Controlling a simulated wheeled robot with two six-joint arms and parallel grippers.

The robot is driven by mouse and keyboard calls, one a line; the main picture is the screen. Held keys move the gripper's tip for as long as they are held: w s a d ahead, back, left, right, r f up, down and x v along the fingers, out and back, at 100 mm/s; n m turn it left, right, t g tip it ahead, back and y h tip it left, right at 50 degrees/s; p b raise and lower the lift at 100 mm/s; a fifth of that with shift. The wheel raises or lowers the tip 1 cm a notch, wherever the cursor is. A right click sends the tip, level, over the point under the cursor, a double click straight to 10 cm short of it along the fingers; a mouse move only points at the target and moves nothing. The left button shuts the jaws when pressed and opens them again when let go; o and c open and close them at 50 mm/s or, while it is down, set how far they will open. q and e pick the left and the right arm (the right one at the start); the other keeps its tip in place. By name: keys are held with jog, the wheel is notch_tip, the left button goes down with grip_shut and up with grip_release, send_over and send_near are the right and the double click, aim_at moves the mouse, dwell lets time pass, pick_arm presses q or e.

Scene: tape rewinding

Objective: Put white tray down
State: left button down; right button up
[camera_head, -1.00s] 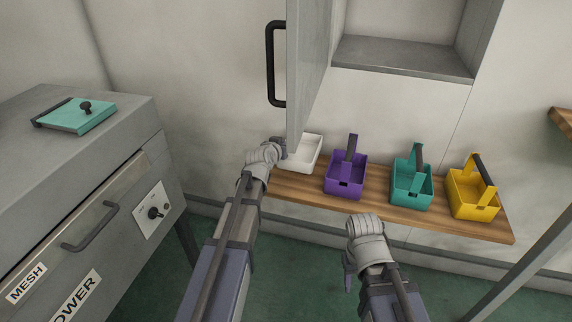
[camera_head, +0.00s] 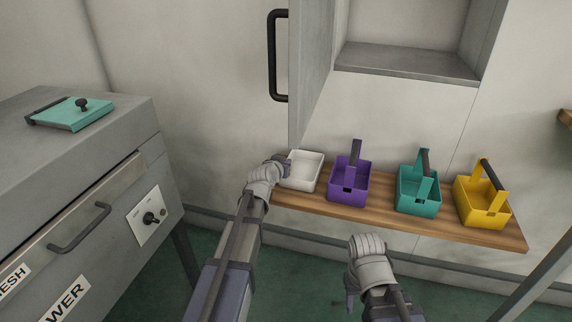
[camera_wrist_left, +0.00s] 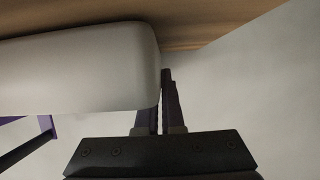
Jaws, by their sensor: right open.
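The white tray (camera_head: 304,172) is at the left end of the wooden shelf, left of the purple basket. It looks level and low over the boards; I cannot tell whether its base touches them. My left gripper (camera_head: 281,163) is at the tray's left side, shut on its edge. In the left wrist view, the tray's pale wall (camera_wrist_left: 75,70) hides part of one finger of the left gripper (camera_wrist_left: 160,95). My right gripper (camera_head: 352,295) is open and empty, low in front of the shelf; its fingers are mostly hidden by the wrist.
The wooden shelf (camera_head: 400,224) also holds a purple basket (camera_head: 347,184), a teal basket (camera_head: 417,197) and a yellow basket (camera_head: 482,206). An open grey cabinet door (camera_head: 310,70) hangs above the tray. A grey machine (camera_head: 70,190) stands at left.

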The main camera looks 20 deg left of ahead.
pick_arm(q)
jog(key=shift+f, duration=0.2)
jog(key=c, duration=1)
grip_release()
jog(key=shift+r, duration=0.1)
jog(key=shift+c, duration=0.2)
jog(key=shift+r, duration=0.25)
jog(key=p+v, duration=0.4)
jog(key=v, duration=0.8)
jog(key=shift+p, duration=0.4)
jog(key=shift+f, duration=0.1)
